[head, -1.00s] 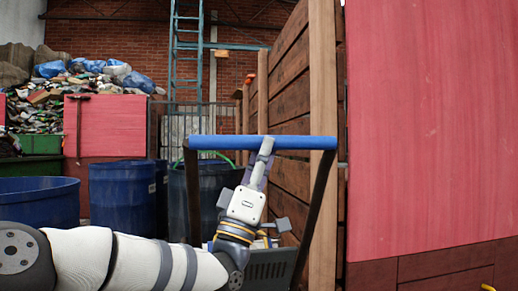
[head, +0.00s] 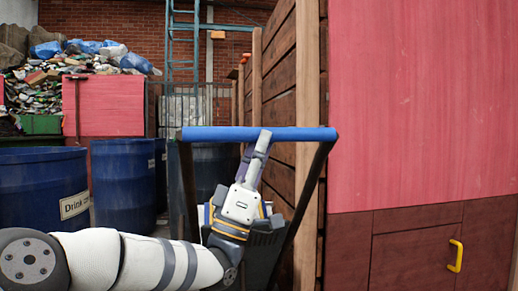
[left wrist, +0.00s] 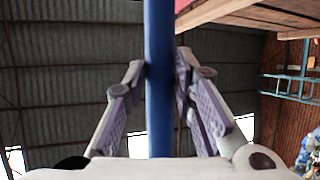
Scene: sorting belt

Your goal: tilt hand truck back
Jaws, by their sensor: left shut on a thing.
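The hand truck shows in the head view as a blue handle bar (head: 205,134) across the top of a dark frame (head: 303,200). In the left wrist view the bar (left wrist: 159,90) runs up between the two fingers of my left gripper (left wrist: 162,72). The lower part of the hand truck is hidden behind my arm and below the picture. My right gripper is not in view.
Blue barrels (head: 122,185) stand at the left, one with a label (head: 74,205). A wooden plank wall (head: 283,100) and a red panel (head: 425,100) stand close on the right. A yellow handle (head: 455,256) is on the lower brown panel. A refuse heap (head: 70,85) lies behind.

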